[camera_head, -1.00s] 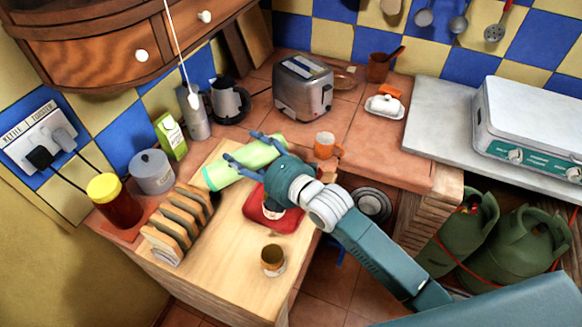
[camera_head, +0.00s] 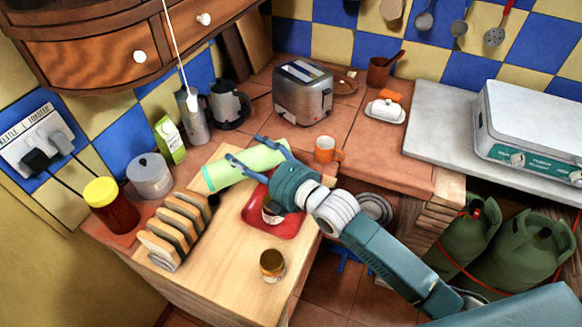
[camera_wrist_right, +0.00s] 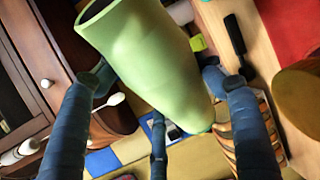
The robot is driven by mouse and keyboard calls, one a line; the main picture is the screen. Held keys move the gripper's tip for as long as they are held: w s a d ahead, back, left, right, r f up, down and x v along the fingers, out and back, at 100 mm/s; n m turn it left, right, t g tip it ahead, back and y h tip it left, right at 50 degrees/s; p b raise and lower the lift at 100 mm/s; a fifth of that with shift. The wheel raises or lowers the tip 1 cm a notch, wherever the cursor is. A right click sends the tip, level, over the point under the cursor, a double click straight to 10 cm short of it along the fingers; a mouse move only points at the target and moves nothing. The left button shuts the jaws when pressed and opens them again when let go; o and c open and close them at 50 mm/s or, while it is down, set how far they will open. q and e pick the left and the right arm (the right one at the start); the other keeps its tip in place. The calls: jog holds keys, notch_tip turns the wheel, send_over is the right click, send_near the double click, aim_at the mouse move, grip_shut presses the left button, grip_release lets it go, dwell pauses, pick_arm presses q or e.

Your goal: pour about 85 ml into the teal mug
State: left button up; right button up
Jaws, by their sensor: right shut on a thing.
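My right gripper (camera_head: 258,150) is shut on a light green vessel (camera_head: 240,168), which lies nearly level above the counter's left part. Its left end has a teal rim. In the right wrist view the vessel (camera_wrist_right: 150,55) sits between my fingers (camera_wrist_right: 155,100). No liquid can be seen leaving it. A small mug (camera_head: 270,213) stands on a red tray (camera_head: 282,228) just below my wrist, partly hidden by it; its colour is hard to tell, so I cannot confirm it is the teal mug. An orange mug (camera_head: 325,150) stands farther back. My left gripper is not in view.
A toast rack (camera_head: 180,225), a yellow-lidded jar (camera_head: 110,205), a grey pot (camera_head: 150,175) and a green carton (camera_head: 170,142) stand on the left. A small jar (camera_head: 271,265) is near the front edge. A toaster (camera_head: 303,92) and kettle (camera_head: 229,103) stand behind.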

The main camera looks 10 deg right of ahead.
jog(key=shift+d+r+m+y, duration=0.1)
jog(key=shift+r+m+y, duration=0.25)
jog(key=shift+r, duration=0.2)
dwell(0.5)
jog(key=shift+s+a, duration=0.1)
jog(key=shift+a, duration=0.55)
jog(key=shift+f+m+b, duration=0.1)
jog(key=shift+m+b, duration=0.45)
jog(key=shift+b, duration=0.1)
dwell(1.6)
